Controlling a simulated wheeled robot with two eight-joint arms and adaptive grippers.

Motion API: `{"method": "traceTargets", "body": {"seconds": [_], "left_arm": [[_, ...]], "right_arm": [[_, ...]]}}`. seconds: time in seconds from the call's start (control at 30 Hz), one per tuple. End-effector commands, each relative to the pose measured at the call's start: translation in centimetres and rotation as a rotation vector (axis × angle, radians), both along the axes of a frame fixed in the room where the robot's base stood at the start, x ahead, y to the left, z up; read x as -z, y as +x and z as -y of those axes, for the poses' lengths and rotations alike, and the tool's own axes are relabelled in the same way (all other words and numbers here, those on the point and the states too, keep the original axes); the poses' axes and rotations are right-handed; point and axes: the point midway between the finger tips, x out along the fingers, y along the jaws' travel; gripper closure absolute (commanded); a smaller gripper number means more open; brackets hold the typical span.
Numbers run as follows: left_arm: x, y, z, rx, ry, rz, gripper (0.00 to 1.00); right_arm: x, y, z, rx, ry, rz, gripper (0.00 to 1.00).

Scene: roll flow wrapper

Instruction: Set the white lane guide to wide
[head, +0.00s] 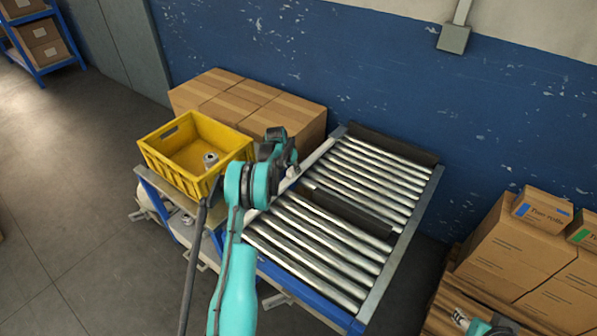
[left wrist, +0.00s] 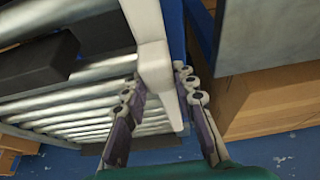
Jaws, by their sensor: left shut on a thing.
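The white lane guide (head: 318,153) is a pale rail along the left side of the roller conveyor. My left gripper (head: 281,150) is at this rail, and my teal arm hides part of it. In the left wrist view the white guide (left wrist: 152,62) runs between the two fingers of my left gripper (left wrist: 158,84). The gripper is shut on it, one finger on each side. Part of my right arm's end (head: 484,324) shows at the bottom right edge; its fingers cannot be made out.
A dark bar (head: 347,211) lies across the conveyor rollers (head: 310,245), and another (head: 393,144) stands at the far end. A yellow crate (head: 163,157) with a grey part (head: 210,160) stands left. Cartons (head: 235,97) stand behind; more boxes (head: 510,250) are at right.

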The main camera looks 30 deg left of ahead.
Motion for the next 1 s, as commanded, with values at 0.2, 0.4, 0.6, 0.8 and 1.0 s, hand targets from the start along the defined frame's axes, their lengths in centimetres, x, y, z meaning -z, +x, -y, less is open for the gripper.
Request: {"method": "traceTargets", "body": {"seconds": [0.2, 0.4, 0.6, 0.8, 1.0], "left_arm": [[-0.1, 0.1, -0.4, -0.004, 0.007, 0.007, 1.0], [-0.1, 0.1, -0.3, -0.004, 0.006, 0.005, 0.52], [-0.2, 0.0, -0.3, -0.002, 0.005, 0.004, 0.52], [-2.3, -0.8, -0.3, -0.003, 0.005, 0.004, 0.52], [-6.3, -2.6, -0.5, -0.004, 0.004, 0.004, 0.52]], "right_arm": [[0.0, 0.0, 0.0, 0.0, 0.0, 0.0, 0.6], [0.0, 0.0, 0.0, 0.0, 0.0, 0.0, 0.6], [0.0, 0.0, 0.0, 0.0, 0.0, 0.0, 0.6], [0.0, 0.0, 0.0, 0.0, 0.0, 0.0, 0.6], [0.0, 0.0, 0.0, 0.0, 0.0, 0.0, 0.6]]}}
